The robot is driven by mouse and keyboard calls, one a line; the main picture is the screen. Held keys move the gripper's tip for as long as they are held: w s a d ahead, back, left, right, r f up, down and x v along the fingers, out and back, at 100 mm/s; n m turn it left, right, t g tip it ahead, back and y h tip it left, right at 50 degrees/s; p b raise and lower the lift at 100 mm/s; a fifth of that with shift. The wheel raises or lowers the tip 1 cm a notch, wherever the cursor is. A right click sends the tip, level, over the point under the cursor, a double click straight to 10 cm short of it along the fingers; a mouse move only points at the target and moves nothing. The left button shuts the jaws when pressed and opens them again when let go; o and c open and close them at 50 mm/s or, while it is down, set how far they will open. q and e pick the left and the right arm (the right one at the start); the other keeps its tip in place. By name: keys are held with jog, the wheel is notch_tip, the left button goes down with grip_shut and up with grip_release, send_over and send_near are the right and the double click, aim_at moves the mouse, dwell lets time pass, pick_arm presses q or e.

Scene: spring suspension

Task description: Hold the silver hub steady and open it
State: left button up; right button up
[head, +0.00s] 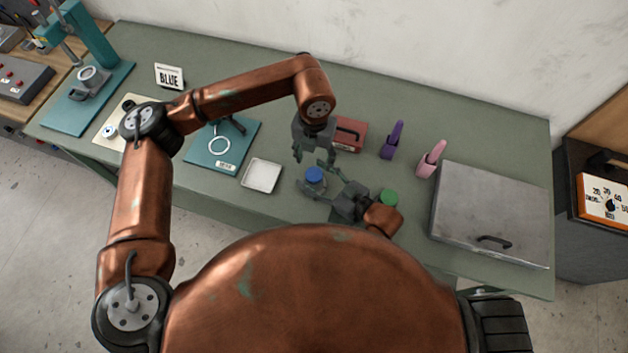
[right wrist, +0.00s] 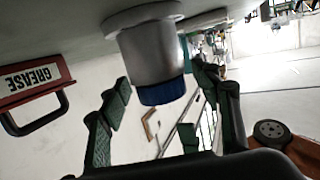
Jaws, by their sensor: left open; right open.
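The silver hub (right wrist: 150,48) has a wide flange and a blue cap (right wrist: 160,92); in the right wrist view it appears upside down. In the head view the blue cap (head: 314,174) is seen from above, and the grippers partly hide the hub's body. My right gripper (head: 319,181) is open, reaching in from the right with its fingers on either side of the hub. In the right wrist view its green-padded fingers (right wrist: 158,80) show gaps to the hub. My left gripper (head: 314,158) is open, pointing down just above the blue cap.
A red grease box (head: 350,133) stands behind the hub. A green-topped item (head: 389,197) is close beside my right arm. A white tray (head: 262,175) is left of the hub. Purple (head: 392,141) and pink (head: 431,159) holders and a large metal box (head: 492,213) stand to the right.

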jog(key=shift+c, duration=0.4)
grip_shut()
